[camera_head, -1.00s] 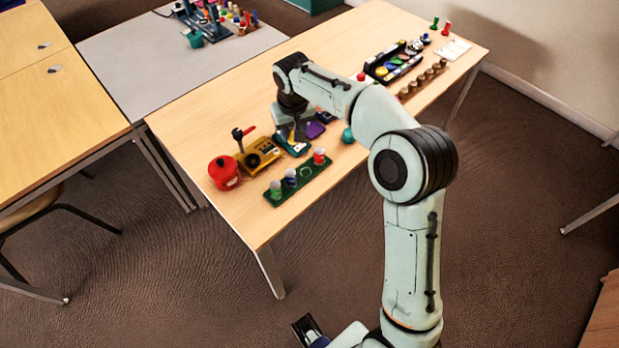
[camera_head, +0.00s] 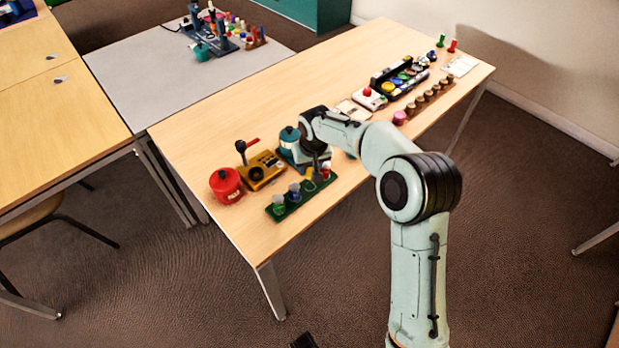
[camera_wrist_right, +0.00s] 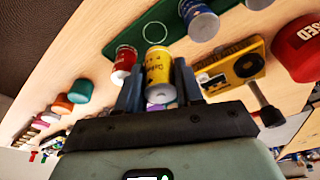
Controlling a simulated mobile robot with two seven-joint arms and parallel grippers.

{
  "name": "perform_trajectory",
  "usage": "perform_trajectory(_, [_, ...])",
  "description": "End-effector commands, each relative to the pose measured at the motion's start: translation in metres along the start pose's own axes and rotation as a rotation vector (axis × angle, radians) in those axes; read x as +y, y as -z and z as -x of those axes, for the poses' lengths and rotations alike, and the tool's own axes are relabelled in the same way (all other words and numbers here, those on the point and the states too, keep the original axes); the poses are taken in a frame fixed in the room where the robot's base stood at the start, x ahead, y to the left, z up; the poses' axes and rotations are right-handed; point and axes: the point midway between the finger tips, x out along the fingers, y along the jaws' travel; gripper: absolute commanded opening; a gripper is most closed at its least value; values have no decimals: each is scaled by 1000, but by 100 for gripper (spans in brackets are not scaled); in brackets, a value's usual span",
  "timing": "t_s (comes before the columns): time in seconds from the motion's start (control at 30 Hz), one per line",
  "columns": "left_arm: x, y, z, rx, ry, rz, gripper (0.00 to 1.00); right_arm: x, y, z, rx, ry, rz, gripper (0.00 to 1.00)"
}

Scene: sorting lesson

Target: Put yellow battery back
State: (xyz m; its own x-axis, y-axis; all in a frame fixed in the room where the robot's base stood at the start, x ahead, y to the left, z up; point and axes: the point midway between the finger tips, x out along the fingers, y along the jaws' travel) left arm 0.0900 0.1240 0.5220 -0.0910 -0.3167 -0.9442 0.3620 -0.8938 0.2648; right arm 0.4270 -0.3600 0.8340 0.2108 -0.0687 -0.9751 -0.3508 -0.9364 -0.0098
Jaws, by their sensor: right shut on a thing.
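My right gripper (camera_head: 316,170) is shut on the yellow battery (camera_wrist_right: 158,72), one finger on each side of it. The yellow battery also shows in the head view (camera_head: 309,183), over the green tray (camera_head: 277,213). A light ring marking (camera_wrist_right: 154,32) on the tray shows just beyond the battery in the wrist view. I cannot tell whether the battery touches the tray. The red battery (camera_wrist_right: 125,62) stands beside it. A blue battery (camera_head: 294,192) and a green-labelled one (camera_head: 279,205) stand at the tray's other end.
A teal-topped lantern-like object (camera_head: 289,138) is behind my wrist. Coloured-button devices (camera_head: 398,82) and brown knobs (camera_head: 432,93) line the far right.

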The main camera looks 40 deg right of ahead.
Motion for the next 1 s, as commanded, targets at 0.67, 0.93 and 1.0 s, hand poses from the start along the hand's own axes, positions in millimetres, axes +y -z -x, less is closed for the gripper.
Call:
perform_trajectory(0.67, [-1,3,-5,9,-2,-1,45,1,-12,-51,-1,0,0,2])
perform_trajectory(0.93, [-1,4,-6,11,-3,-1,45,1,-12,-53,-2,0,0,46])
perform_trajectory(1.0, [-1,4,-6,11,-3,-1,45,1,-12,-53,-2,0,0,46])
